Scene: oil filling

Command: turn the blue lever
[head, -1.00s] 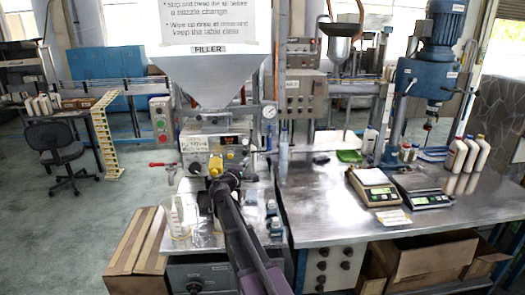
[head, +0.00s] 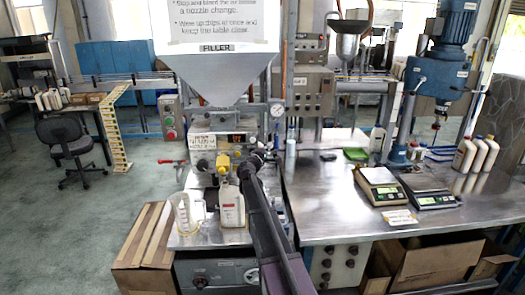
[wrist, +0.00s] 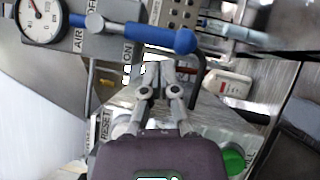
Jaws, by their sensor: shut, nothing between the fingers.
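The blue lever (wrist: 160,37) shows in the wrist view as a blue handle on a metal stem. My gripper (wrist: 160,72) is shut and empty, just below the blue handle in that picture. I cannot tell how far apart they are in depth, but no grip on the lever shows. In the head view my gripper (head: 255,160) is at the front of the filler, below and left of the gauge (head: 276,110). The lever is not clearly visible there.
A white bottle (head: 231,205) and a clear jug (head: 185,212) stand under the filler nozzle. A red-handled valve (head: 172,162) is at the left. Two scales (head: 382,194) and several bottles (head: 478,153) are on the steel table at right. The hopper (head: 222,75) is above.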

